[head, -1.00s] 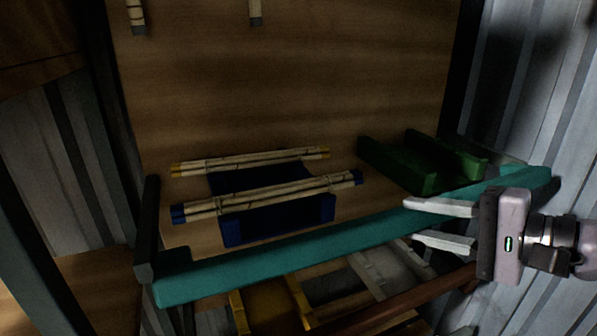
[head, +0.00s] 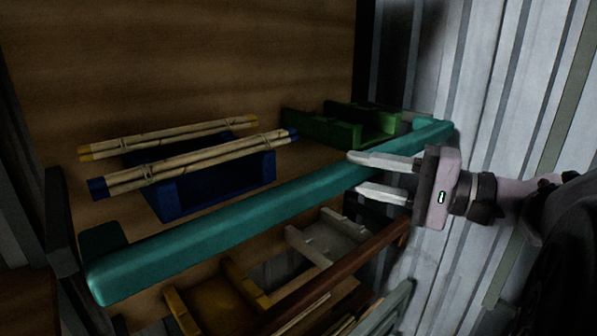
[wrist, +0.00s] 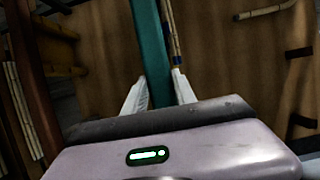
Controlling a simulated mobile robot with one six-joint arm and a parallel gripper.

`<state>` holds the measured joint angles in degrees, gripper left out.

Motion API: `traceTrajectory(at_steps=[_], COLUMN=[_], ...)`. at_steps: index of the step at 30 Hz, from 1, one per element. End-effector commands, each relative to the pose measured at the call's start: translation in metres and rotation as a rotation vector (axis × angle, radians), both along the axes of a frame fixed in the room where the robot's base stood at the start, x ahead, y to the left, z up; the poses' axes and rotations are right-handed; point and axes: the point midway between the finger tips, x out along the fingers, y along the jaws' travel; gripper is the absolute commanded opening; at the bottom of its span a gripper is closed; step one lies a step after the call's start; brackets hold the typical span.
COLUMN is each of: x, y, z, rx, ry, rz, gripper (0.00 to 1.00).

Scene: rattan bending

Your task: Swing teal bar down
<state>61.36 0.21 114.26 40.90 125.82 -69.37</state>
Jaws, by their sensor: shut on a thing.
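The teal bar (head: 235,213) runs across the front of the shelf in the head view, from the near left to the far right. My gripper (head: 358,176) is at its right part, with one pale finger above and one below it. In the wrist view the bar (wrist: 151,50) runs up between the two fingers of my gripper (wrist: 158,92), which is shut on it. The bar's left end has a short teal arm (head: 103,240) reaching back to the board.
Behind the bar, a blue cradle (head: 220,183) carries two bundles of canes, one with blue ends and one with yellow ends. A green cradle (head: 340,128) stands empty to the right. Below are a brown bar (head: 335,277), a yellow cradle (head: 235,283) and a grey cradle (head: 325,235).

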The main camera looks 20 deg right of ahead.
Motion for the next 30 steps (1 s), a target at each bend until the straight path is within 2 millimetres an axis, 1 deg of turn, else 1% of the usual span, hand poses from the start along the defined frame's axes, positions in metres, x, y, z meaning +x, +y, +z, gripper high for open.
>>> traceTrajectory(at_steps=[3, 4, 6, 7, 16, 19, 23, 30], x=[0.0, 0.0, 0.0, 0.0, -0.001, -0.007, -0.031, -0.093], y=[0.001, 0.001, 0.001, 0.001, 0.0, -0.007, -0.028, -0.081], z=[0.0, 0.0, 0.0, 0.0, 0.0, 0.001, 0.002, 0.005], rx=[0.001, 0.001, 0.001, 0.001, 0.001, -0.001, 0.002, 0.007], ry=[0.001, 0.001, 0.001, 0.001, 0.001, 0.001, 0.003, 0.002], rz=[0.002, 0.002, 0.001, 0.001, 0.0, -0.001, -0.005, -0.008], gripper=[0.0, 0.36, 0.5, 0.55, 0.55, 0.55, 0.55, 0.55])
